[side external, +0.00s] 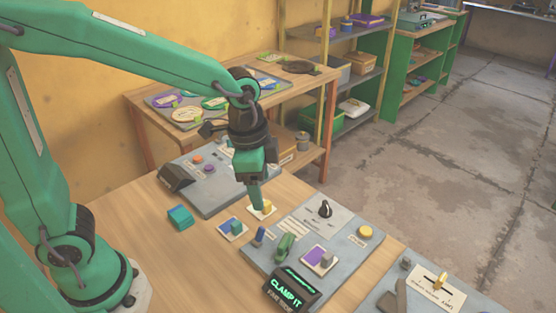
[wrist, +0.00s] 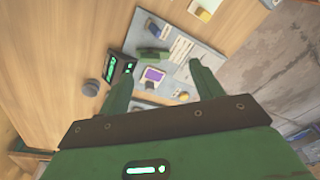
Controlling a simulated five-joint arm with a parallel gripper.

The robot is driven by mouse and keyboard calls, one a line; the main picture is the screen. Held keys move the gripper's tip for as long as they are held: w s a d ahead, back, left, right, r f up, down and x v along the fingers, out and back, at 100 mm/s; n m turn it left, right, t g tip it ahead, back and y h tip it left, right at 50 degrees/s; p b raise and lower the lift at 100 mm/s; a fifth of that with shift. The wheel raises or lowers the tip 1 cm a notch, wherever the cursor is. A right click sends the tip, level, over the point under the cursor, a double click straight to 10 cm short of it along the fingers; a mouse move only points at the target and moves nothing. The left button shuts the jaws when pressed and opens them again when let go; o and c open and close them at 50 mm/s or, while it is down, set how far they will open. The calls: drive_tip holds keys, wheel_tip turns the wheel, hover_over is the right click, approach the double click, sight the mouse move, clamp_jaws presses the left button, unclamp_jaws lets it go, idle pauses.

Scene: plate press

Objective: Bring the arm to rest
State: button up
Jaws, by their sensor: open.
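My gripper (side external: 256,198) is at the end of my green arm, pointing down over the wooden bench. In the side view its fingers overlap a white card with a yellow block (side external: 267,207); I cannot tell whether they touch. In the wrist view my gripper (wrist: 165,85) has its two green fingers spread apart, with nothing held between them. The grey press panel (side external: 350,244) lies ahead of the fingers and also shows in the wrist view (wrist: 190,58).
The panel carries a black knob (side external: 325,208), a yellow button (side external: 365,232), a green lever (side external: 285,246), a purple plate (side external: 315,259) and a lit "CLAMP IT" display (side external: 288,290). A teal block (side external: 180,217) stands on the bench. Another panel (side external: 415,295) lies at right. Bare wood (side external: 165,265) is at left.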

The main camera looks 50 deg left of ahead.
drive_tip(key=s+a+r+n+t, duration=0.4)
drive_tip(key=s+a+r+n, duration=0.2)
drive_tip(key=s+a+n, duration=0.4)
drive_tip(key=shift+s+a+r, duration=0.2)
drive_tip(key=shift+a+r, duration=0.15)
drive_tip(key=shift+a, duration=0.3)
